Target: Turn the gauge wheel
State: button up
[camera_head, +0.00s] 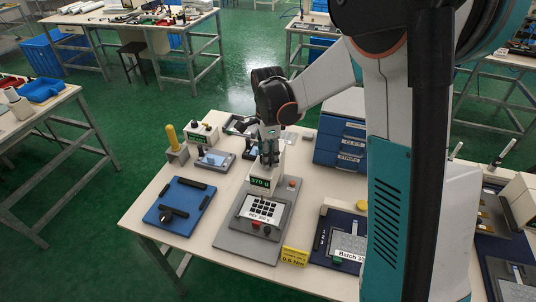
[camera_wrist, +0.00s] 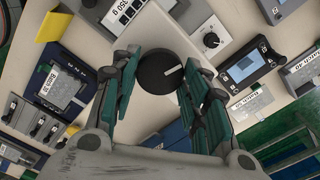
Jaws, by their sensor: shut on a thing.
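The gauge wheel (camera_wrist: 158,72) is a round black knob with a white mark, seen from above in the wrist view. My gripper (camera_wrist: 162,66) has its green-padded fingers on either side of the wheel, shut on it. In the head view my gripper (camera_head: 268,152) points down over the white unit with a green-lit display (camera_head: 261,183). The wheel itself is hidden there behind the gripper. The keypad (camera_head: 262,209) lies in front of that unit on a grey base.
A blue plate with a black knob (camera_head: 180,205) lies to the left. A yellow label block (camera_head: 294,256) and a dark blue panel (camera_head: 338,240) stand to the right. A blue drawer cabinet (camera_head: 340,142) is behind. A yellow-handled part (camera_head: 173,142) stands at the back left.

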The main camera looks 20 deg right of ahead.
jog(key=shift+m, duration=0.6)
jog(key=o, duration=1.1)
notch_tip(320, 180, up, 12)
dwell(0.4)
jog(key=s+n+t+b, duration=0.1)
jog(key=s+n+t, duration=0.1)
jog(key=s+n, duration=0.4)
jog(key=s+f+n+t+b, duration=0.1)
jog(key=s+n+t+b, duration=0.1)
jog(key=s+n, duration=0.5)
jog(key=s+f+n+t+b, duration=0.1)
jog(key=s+n+t, duration=0.2)
jog(key=s+n, duration=0.4)
jog(key=shift+s+b, duration=0.35)
jog(key=shift+s, duration=1.15)
